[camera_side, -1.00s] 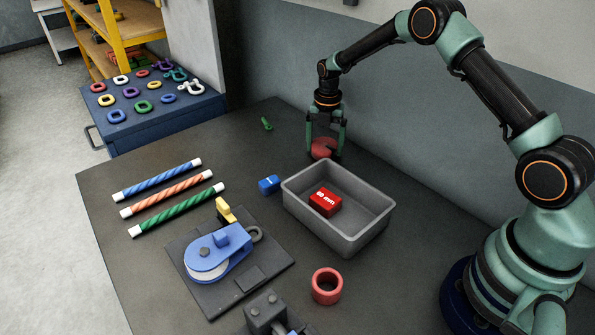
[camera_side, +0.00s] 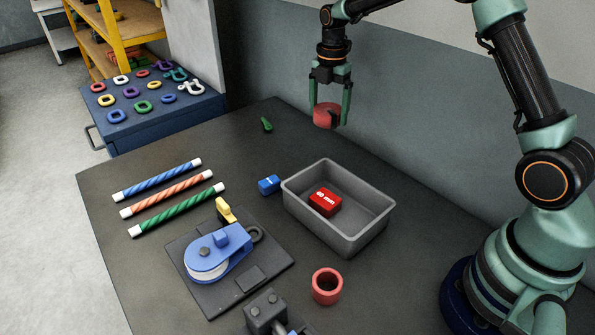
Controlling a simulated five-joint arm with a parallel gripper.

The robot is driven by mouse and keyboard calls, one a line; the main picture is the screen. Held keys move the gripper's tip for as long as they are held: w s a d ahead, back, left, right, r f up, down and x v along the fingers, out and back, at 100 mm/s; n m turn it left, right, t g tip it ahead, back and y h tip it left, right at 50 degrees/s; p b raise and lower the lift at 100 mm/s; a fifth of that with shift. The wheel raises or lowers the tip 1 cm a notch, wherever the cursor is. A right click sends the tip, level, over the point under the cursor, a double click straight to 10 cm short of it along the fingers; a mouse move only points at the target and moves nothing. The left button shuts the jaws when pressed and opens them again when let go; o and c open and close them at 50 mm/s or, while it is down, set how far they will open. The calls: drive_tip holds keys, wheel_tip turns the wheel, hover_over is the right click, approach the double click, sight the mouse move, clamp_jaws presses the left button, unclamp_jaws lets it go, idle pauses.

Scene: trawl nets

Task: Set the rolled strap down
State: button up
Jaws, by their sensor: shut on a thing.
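My gripper (camera_side: 328,116) is shut on a red rolled strap (camera_side: 325,117), seen as a short red roll between its two fingers. It holds the strap in the air above the far part of the dark table (camera_side: 150,250), behind the grey bin. The strap touches nothing but the fingers. Part of its side is hidden by the right finger.
A grey open bin (camera_side: 375,225) holds a red block marked 60 mm (camera_side: 325,203). A red ring (camera_side: 327,286), a blue block (camera_side: 269,185), a green piece (camera_side: 266,125), a blue pulley (camera_side: 218,253) and striped rods (camera_side: 165,195) lie around. The table's left front is clear.

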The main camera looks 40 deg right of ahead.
sight(327, 103)
drive_tip(key=s+a+r+m, duration=0.2)
drive_tip(key=s+a+m, duration=0.1)
drive_tip(key=s+m, duration=0.5)
drive_tip(key=s+a+r+m, duration=0.3)
drive_tip(key=s+m, duration=0.5)
drive_tip(key=m, duration=0.5)
drive_tip(key=shift+s+a+r, duration=0.3)
drive_tip(key=shift+a+r, duration=0.05)
drive_tip(key=shift+a, duration=0.2)
drive_tip(key=shift+w, duration=0.1)
drive_tip(key=w+d+f+n, duration=0.2)
drive_tip(key=w+n, duration=0.4)
drive_tip(key=n, duration=0.1)
drive_tip(key=w+d+f+n, duration=0.2)
drive_tip(key=w+n, duration=0.3)
drive_tip(key=n, duration=0.3)
drive_tip(key=w+d+f+n, duration=0.3)
drive_tip(key=w+n, duration=0.3)
drive_tip(key=n, duration=0.2)
drive_tip(key=shift+w+d, duration=0.35)
drive_tip(key=shift+d, duration=0.2)
drive_tip(key=shift+w+d+f+n, duration=0.35)
drive_tip(key=shift+w+f+n, duration=0.1)
drive_tip(key=shift+n, duration=0.55)
